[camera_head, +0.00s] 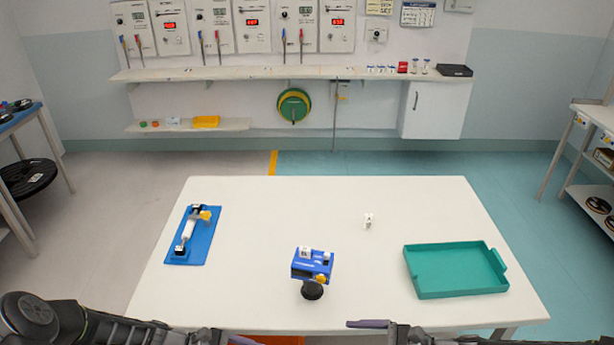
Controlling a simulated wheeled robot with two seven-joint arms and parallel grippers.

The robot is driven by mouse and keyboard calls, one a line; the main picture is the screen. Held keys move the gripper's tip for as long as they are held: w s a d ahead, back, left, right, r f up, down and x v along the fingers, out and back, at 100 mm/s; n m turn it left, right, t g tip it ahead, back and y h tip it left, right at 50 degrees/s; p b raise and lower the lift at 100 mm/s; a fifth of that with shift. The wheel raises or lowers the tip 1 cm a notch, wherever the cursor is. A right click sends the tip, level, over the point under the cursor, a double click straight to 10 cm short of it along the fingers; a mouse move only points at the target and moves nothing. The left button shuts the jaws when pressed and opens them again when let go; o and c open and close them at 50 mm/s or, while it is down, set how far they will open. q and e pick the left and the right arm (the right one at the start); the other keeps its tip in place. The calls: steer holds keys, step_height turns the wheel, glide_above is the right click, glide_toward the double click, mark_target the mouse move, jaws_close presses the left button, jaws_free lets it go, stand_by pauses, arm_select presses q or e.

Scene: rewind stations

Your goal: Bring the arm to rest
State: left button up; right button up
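My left arm (110,328) comes in low from the left, and its dark gripper (215,337) lies along the front edge of the white table, partly cut off by the bottom of the picture. My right gripper (375,326) also sits at the table's front edge, with one purplish finger showing and the rest cut off below. I cannot tell whether either gripper is open or shut. Nothing is seen held in either.
The white table (260,215) holds a blue board with a white fixture (207,246), a blue device on a black base (313,264), a small white block (368,221) and an empty green tray (455,270). Its middle is largely clear.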

arm_select(q)
steer(key=s+d+f+m+y+b, duration=0.1)
steer(key=s+f+m+y, duration=0.4)
steer(key=s+f, duration=0.35)
steer(key=s+d+m+y+b, duration=0.2)
steer(key=s+d+m, duration=0.3)
steer(key=s+m, duration=0.4)
steer(key=shift+s+f+y, duration=0.25)
steer(key=shift+s+y, duration=0.05)
arm_select(e)
steer(key=s+a+f+n+g+h, duration=0.1)
steer(key=s+f+n+h, duration=0.3)
steer(key=s+f+n, duration=0.4)
steer(key=s+a+f+n+g+h, duration=0.2)
steer(key=s+f+n+g+h, duration=0.1)
steer(key=s+f+n, duration=0.5)
step_height(320, 180, down, 4)
steer(key=shift+s+r+h, duration=0.2)
steer(key=shift+r+h, duration=0.05)
steer(key=shift+h, duration=0.55)
steer(key=shift+r, duration=0.1)
